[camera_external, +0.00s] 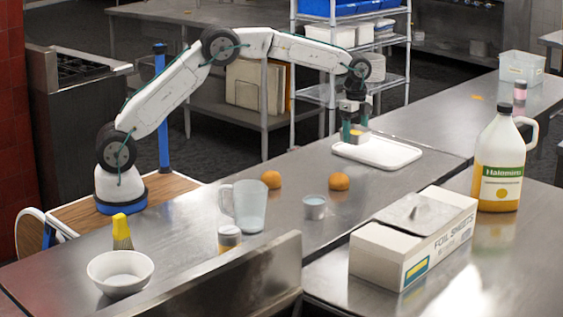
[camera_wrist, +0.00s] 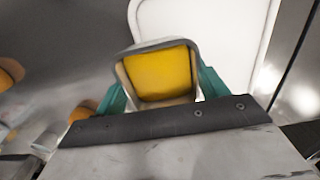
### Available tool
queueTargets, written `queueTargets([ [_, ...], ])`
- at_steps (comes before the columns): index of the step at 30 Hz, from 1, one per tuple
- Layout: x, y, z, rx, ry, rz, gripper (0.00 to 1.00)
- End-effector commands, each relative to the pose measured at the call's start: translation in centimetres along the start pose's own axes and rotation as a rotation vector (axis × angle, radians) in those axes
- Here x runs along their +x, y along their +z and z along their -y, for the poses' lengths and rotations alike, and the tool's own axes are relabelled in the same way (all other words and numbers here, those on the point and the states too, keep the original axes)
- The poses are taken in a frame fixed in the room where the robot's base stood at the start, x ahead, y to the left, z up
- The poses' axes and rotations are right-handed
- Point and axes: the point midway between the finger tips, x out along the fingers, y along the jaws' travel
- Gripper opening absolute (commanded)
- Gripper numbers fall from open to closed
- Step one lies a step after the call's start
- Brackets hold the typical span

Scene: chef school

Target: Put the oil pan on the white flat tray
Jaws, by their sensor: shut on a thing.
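The oil pan is a small square metal pan (camera_wrist: 160,72) with yellow oil inside. It also shows in the external view (camera_external: 358,138). My gripper (camera_external: 354,133) is shut on it, with a teal finger on each side of the pan in the wrist view (camera_wrist: 160,95). The white flat tray (camera_external: 398,154) lies on the steel counter, and it also shows in the wrist view (camera_wrist: 240,45). The pan is over the tray's left end, overlapping its edge in the wrist view. I cannot tell whether the pan touches the tray.
Two orange fruits (camera_external: 339,181), a metal cup (camera_external: 314,207), a clear jug (camera_external: 247,206) and a white bowl (camera_external: 120,272) stand on the near counter. A foil box (camera_external: 414,240) and an oil jug (camera_external: 501,160) are on the right.

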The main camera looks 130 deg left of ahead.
Motion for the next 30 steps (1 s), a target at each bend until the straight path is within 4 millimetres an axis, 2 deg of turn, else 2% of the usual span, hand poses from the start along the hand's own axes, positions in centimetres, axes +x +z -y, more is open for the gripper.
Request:
queueTargets([
  [3,0.1,-0.9,0.8,0.000,-0.002,-0.001,0.35],
  [7,0.4,-1.1,1.0,0.000,0.000,0.000,0.35],
  [15,3.5,-1.1,0.9,0.000,-0.001,0.000,0.35],
  [26,3.9,-1.1,0.9,0.000,-0.001,-0.001,0.35],
  [27,3.9,-1.1,0.9,0.000,-0.001,0.000,0.83],
  [28,3.9,-1.1,0.9,0.000,-0.001,0.000,0.92],
  [30,3.9,-1.1,0.9,0.000,-0.001,0.000,0.94],
])
